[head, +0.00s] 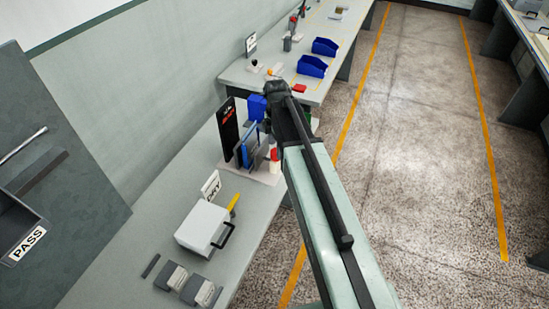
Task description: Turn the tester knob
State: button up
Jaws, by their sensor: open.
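The likely tester is a fixture on the near bench with a tall black panel (229,128) bearing a red mark, blue upright plates (250,146) and a pale base plate (262,175). A small red and white part (274,158) stands at its right front; I cannot tell whether it is the knob. No knob is clearly visible. My gripper (268,122) is open over the upper right of this fixture, beside a blue block (257,107). My dark wrist and pale arm cover part of the fixture's right side. Contact cannot be told.
A white box with a black handle (203,228), a "DRY" sign (211,187) and small grey blocks (172,275) are on the near bench. The far bench holds blue bins (312,66). A grey cabinet with a "PASS" tray (28,240) stands left. Floor at right is clear.

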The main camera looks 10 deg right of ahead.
aim_at(275, 151)
notch_tip(275, 151, down, 3)
jog(key=shift+f+b, duration=0.2)
jog(key=shift+b, duration=0.75)
jog(key=shift+r, duration=0.1)
jog(key=c, duration=1.3)
jog(key=shift+a, duration=0.25)
jog(key=shift+c, duration=0.3)
jog(key=shift+d+r, duration=0.1)
jog(key=shift+d, duration=0.1)
